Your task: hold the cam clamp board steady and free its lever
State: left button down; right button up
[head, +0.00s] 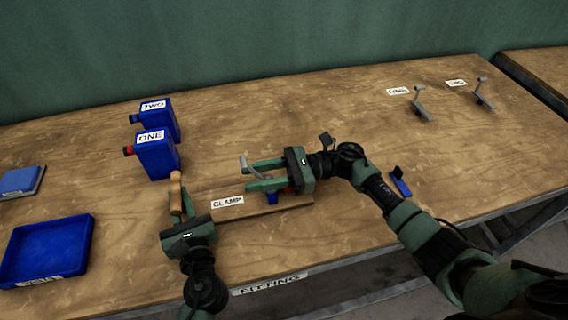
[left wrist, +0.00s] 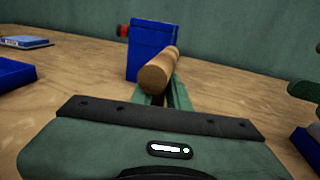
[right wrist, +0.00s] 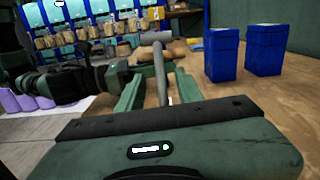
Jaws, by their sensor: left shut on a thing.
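The cam clamp board (head: 262,208), a flat wooden board with a "CLAMP" label, lies near the table's front edge. An upright wooden handle (head: 176,190) is at its left end. My left gripper (head: 181,203) is shut on this handle, which also shows in the left wrist view (left wrist: 160,74). The grey lever (head: 244,166) sticks up at the board's right part, above a blue piece (head: 272,198). My right gripper (head: 251,176) is open around the lever; in the right wrist view the lever (right wrist: 160,72) stands between the spread fingers, with gaps. Its lower end is hidden.
Blue boxes labelled "ONE" (head: 157,158) and "TWO" (head: 163,119) stand behind the board. A blue tray (head: 88,240) lies at front left. Two grey cranks (head: 421,105) (head: 484,95) are at back right. A small blue item (head: 400,182) lies right of my right wrist. The back middle is clear.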

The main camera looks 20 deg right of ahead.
aim_at(258, 173)
pick_arm(q)
jog(key=shift+s+a, duration=0.1)
jog(key=shift+a, duration=0.05)
pick_arm(e)
jog(key=d, duration=0.3)
jog(key=d+r, duration=0.1)
jog(key=d, duration=0.1)
jog(key=shift+d, duration=0.35)
pick_arm(q)
jog(key=c, duration=1.3)
grip_release()
jog(key=shift+f, duration=0.1)
jog(key=shift+s, duration=0.1)
